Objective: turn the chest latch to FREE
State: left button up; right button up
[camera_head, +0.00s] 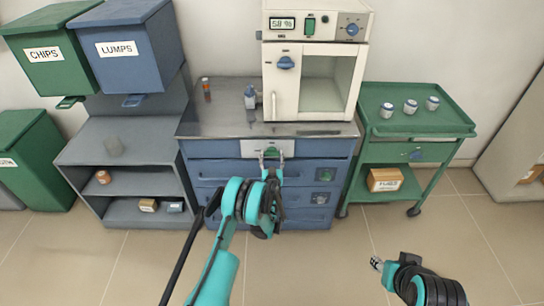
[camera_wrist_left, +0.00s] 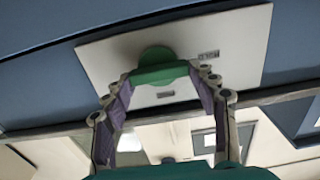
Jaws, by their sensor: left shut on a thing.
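The chest latch is a green knob (camera_head: 271,153) on a white plate (camera_head: 248,147) at the top of the blue drawer chest (camera_head: 215,150). In the left wrist view the green knob (camera_wrist_left: 158,66) sits between my fingertips, in front of the white plate (camera_wrist_left: 235,40). The small marks on the plate are too blurred to read. My left gripper (camera_head: 271,163) is shut on the knob; its fingertips (camera_wrist_left: 162,72) touch the knob's two sides. My right gripper (camera_head: 376,263) is low at the right, away from the chest; its fingers are too small to judge.
A white furnace (camera_head: 310,60) stands on the chest top with a small bottle (camera_head: 250,97). A green cart (camera_head: 455,125) with several jars is at the right. A grey shelf (camera_head: 90,150) stands left under the CHIPS and LUMPS bins. The floor in front is clear.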

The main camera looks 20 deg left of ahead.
pick_arm(q)
jog(key=shift+c, duration=0.9)
jog(key=m, duration=0.4)
jog(key=shift+d+m, duration=0.1)
jog(key=shift+m, duration=0.2)
jog(key=m, duration=0.4)
jog(key=shift+w+m, duration=0.1)
jog(key=shift+m, duration=0.2)
jog(key=m, duration=0.4)
jog(key=shift+d+f+m, duration=0.1)
jog(key=shift+d+m, duration=0.05)
jog(key=shift+m, duration=0.15)
jog(key=shift+f+m, duration=0.1)
jog(key=shift+m, duration=2)
